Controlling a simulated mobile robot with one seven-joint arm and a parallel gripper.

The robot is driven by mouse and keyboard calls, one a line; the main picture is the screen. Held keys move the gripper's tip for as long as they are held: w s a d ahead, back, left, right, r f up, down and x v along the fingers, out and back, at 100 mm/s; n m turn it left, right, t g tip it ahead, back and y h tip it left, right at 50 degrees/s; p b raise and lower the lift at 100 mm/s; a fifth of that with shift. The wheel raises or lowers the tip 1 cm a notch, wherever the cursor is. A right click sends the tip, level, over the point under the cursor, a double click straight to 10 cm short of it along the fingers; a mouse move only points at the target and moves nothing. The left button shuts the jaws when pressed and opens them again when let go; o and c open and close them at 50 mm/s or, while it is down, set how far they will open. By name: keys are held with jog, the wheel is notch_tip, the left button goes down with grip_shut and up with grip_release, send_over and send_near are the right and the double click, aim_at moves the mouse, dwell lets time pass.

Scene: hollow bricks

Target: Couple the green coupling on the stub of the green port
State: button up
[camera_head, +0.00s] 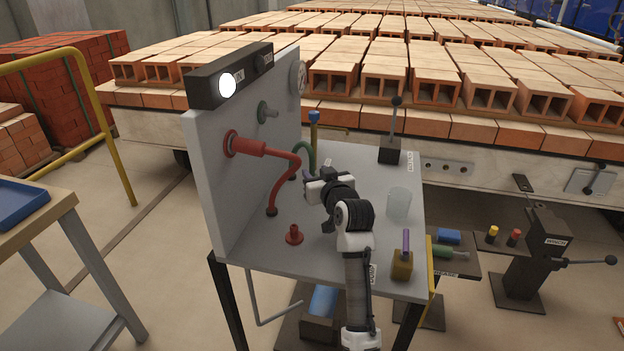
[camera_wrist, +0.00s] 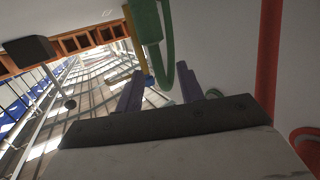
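The green port (camera_head: 266,112) is on the upright panel, with its short stub pointing right and bare. The green hose (camera_head: 311,152) arches up from the bench behind my gripper (camera_head: 309,181). In the wrist view the hose (camera_wrist: 167,60) loops beyond my fingers.
A red coupling (camera_head: 250,147) sits on the red port, with its red hose curving down to the bench. A red fitting (camera_head: 294,235), a clear cup (camera_head: 398,203), a black lever (camera_head: 391,145) and a blue-topped yellow post (camera_head: 314,128) stand on the bench. The bench's front middle is clear.

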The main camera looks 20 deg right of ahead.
aim_at(313, 167)
jog(key=w, duration=0.2)
jog(key=w+p, duration=0.1)
jog(key=w, duration=0.1)
jog(key=shift+w+d+f, duration=0.15)
jog(key=shift+d+f, duration=0.05)
jog(key=shift+w+f, duration=0.2)
jog(key=shift+w, duration=0.25)
grip_shut()
